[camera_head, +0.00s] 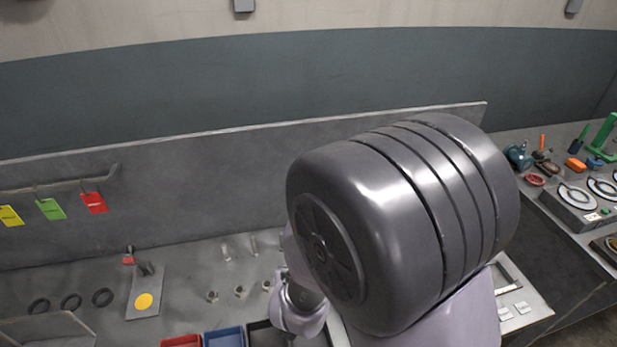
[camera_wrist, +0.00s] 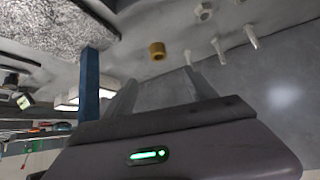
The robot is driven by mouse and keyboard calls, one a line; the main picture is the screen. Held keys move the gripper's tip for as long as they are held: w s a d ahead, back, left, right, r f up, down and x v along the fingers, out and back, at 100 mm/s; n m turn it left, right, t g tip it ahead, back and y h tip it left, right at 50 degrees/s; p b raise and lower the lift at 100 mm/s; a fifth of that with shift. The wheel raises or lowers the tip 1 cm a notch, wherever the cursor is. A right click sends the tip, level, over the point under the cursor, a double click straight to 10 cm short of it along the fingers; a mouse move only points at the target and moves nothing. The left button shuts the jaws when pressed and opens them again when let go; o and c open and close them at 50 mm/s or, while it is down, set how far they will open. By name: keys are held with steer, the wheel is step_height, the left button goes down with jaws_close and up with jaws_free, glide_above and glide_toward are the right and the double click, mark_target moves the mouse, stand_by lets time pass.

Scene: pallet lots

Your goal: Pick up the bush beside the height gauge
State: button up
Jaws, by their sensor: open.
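A short brass-coloured bush (camera_wrist: 157,51) with a dark hole stands on the grey bench in the wrist view. My gripper (camera_wrist: 160,76) is open and empty, its two fingers pointing toward the bush. The bush is just beyond the fingertips and between their lines, apart from both. A blue upright post (camera_wrist: 90,85) stands left of the bush; it may be the height gauge, but I cannot tell for sure. In the head view my arm covers the middle, and I cannot make out the bush or the fingers there.
Pale bolts (camera_wrist: 218,50) and a hex nut (camera_wrist: 203,11) stand close right of the bush. A speckled slab (camera_wrist: 55,25) is at upper left. In the head view, red (camera_head: 182,341) and blue (camera_head: 224,338) bins line the front, with black rings (camera_head: 72,301) at left.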

steer(key=b+x, duration=0.1)
steer(key=x, duration=0.3)
steer(key=b+x, duration=0.2)
steer(key=x, duration=0.1)
steer(key=b+x, duration=0.1)
steer(key=x, duration=0.3)
steer(key=shift+w+d+f+b, duration=0.1)
steer(key=shift+d+f+b, duration=0.2)
steer(key=shift+d+f, duration=0.05)
steer(key=b+x, duration=0.2)
steer(key=x, duration=0.3)
steer(key=shift+w+a+f, duration=0.1)
steer(key=shift+w, duration=0.05)
steer(key=shift+w+f, duration=0.1)
steer(key=shift+w, duration=0.15)
jaws_close()
